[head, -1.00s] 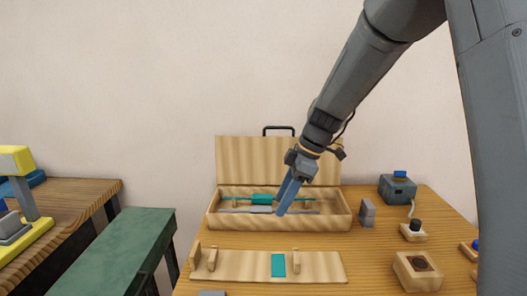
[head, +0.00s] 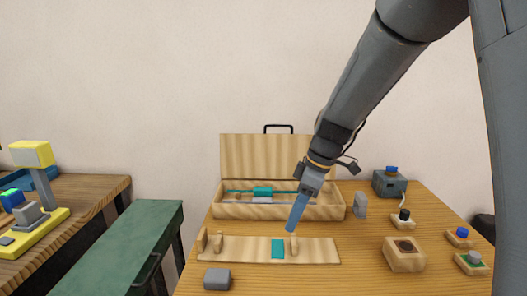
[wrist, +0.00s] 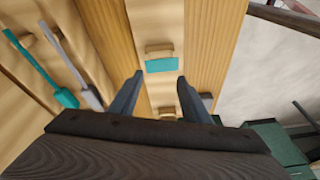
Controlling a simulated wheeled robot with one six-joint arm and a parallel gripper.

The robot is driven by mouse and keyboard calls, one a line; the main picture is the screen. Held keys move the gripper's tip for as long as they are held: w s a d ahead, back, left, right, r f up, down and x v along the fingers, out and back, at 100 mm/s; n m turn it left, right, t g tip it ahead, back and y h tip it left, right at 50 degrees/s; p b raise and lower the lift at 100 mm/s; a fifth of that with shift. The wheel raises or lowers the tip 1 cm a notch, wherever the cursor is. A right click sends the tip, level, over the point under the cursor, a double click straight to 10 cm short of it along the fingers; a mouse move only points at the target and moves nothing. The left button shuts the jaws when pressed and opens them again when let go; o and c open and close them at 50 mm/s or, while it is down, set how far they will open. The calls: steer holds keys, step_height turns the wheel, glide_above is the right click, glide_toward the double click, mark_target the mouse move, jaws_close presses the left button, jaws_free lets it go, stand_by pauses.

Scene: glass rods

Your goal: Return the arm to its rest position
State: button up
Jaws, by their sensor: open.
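My gripper (head: 291,230) hangs from the arm over the table, between the open wooden case and the low wooden rack. In the wrist view its two dark fingers (wrist: 160,80) are spread with nothing held between them. The case (head: 236,212) has its lid raised at the back. A rod with a teal handle (head: 262,191) and a rod with a grey handle (head: 262,200) lie inside it. They also show at the left of the wrist view, teal (wrist: 64,97) and grey (wrist: 92,98). The rack (head: 240,248) has a teal patch (head: 278,249) and upright supports, and holds no rod.
A grey block (head: 217,279) lies in front of the rack, and another (head: 360,205) stands right of the case. A green bench (head: 130,235) stands left.

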steer(key=s+d+f+m, duration=0.1)
steer(key=s+d+m, duration=0.1)
steer(key=s+d+f+m+h, duration=0.1)
steer(key=s+m, duration=0.1)
steer(key=s, duration=0.1)
steer(key=s+d+f+m, duration=0.1)
steer(key=s+d+m, duration=0.1)
steer(key=s, duration=0.1)
steer(key=shift+s+d+h, duration=0.15)
steer(key=shift+d+h, duration=0.2)
steer(key=shift+h, duration=0.05)
steer(key=s+d+f+m+h, duration=0.1)
steer(key=s+d+f+m, duration=0.2)
steer(key=s+d+m, duration=0.2)
steer(key=shift+s+d+f+m+h, duration=0.15)
steer(key=shift+s+d+m+h, duration=0.2)
steer(key=shift+s+m, duration=2)
